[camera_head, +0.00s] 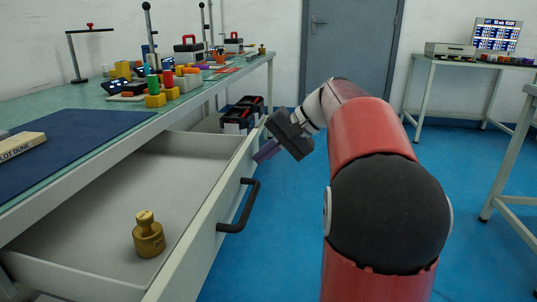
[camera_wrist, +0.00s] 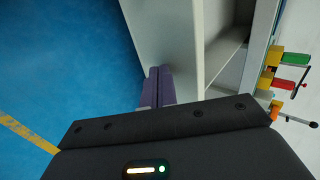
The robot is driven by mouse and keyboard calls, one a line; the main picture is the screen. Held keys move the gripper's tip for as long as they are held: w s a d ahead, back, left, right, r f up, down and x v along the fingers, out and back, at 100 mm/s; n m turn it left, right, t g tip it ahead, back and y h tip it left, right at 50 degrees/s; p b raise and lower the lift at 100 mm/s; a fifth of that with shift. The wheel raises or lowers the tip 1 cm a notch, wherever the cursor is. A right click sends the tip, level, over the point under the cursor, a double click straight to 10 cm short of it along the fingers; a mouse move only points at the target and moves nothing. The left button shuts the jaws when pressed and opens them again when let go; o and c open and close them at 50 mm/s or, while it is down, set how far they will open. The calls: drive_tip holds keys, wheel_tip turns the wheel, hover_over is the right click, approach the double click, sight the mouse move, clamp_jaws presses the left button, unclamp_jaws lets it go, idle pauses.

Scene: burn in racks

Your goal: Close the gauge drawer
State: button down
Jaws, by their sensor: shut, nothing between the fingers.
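The gauge drawer (camera_head: 190,145) stands pulled out from under the workbench at the left in the head view. A brass weight (camera_head: 148,236) sits inside it near the front. A dark bar handle (camera_head: 241,207) is on its outer face. My gripper (camera_head: 266,151) is shut and empty, with its purple fingers at the far end of the drawer front, beyond the handle. In the wrist view, the purple fingers (camera_wrist: 159,86) are together against or very near the light drawer front (camera_wrist: 165,35). I cannot tell whether they touch it. The handle is not in the wrist view.
Dark boxes (camera_head: 241,116) stand beyond the drawer. Blue floor (camera_head: 285,225) is free to the right of the drawer. Another table (camera_head: 470,62) is at the back right.

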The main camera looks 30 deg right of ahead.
drive_tip(key=p, duration=0.8)
approach(170, 163)
drive_tip(key=w+a, duration=0.1)
drive_tip(key=a, duration=0.1)
drive_tip(key=w+a+f, duration=0.1)
drive_tip(key=w+a, duration=0.1)
drive_tip(key=w+a+f, duration=0.1)
drive_tip(key=shift+w+a, duration=0.25)
drive_tip(key=shift+a, duration=0.15)
drive_tip(key=shift+a+r, duration=0.1)
drive_tip(key=shift+a, duration=0.05)
drive_tip(key=shift+w+a, duration=0.1)
